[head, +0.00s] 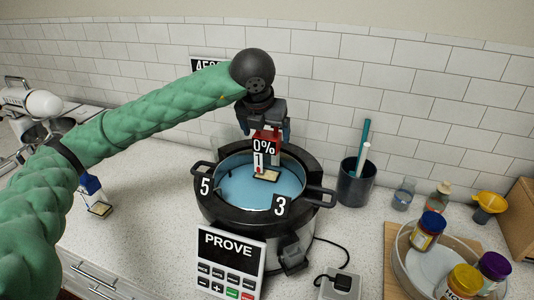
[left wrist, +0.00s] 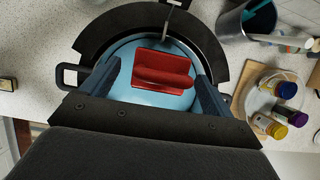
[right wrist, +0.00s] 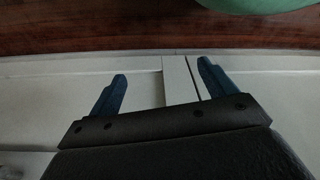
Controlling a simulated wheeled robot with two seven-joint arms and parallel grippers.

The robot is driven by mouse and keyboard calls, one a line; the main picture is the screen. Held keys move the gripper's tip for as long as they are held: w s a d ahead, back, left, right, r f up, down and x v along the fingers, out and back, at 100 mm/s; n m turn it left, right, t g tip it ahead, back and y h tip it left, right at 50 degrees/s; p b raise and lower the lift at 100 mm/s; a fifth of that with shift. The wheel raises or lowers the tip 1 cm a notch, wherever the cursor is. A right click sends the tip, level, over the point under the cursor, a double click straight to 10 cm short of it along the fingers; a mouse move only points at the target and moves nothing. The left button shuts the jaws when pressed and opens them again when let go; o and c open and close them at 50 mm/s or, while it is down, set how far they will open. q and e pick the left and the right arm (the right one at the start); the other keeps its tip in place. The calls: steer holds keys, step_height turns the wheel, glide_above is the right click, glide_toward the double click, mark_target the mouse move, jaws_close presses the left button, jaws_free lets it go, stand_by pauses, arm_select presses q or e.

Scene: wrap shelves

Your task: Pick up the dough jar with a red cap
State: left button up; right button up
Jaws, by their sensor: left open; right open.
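The dough jar with a red cap (head: 274,134) stands in the round black pot (head: 213,208) with a blue inside. Pale dough shows at its base, and number labels partly cover its body. In the left wrist view the red cap (left wrist: 160,72) lies between my open fingers, with a gap on both sides. My left gripper (head: 266,128) points down over the cap from above, open. My right gripper (right wrist: 162,74) is open and empty in its wrist view, above a pale panel, and is not in the head view.
A blue-capped jar (head: 93,195) stands on the counter at left. A keypad panel marked PROVE (head: 230,262) is in front of the pot. A dark utensil cup (head: 355,186) stands right of it, and a round tray (head: 407,282) holds several capped jars.

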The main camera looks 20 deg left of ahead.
mark_target(266, 135)
arm_select(q)
steer(key=shift+p+x, duration=0.65)
steer(key=shift+x, duration=0.3)
steer(key=shift+w+f, duration=0.15)
steer(key=shift+f, duration=0.5)
steer(key=c, duration=1.7)
arm_select(e)
steer(key=f, duration=0.1)
steer(key=s+d+f, duration=0.2)
steer(key=f, duration=0.1)
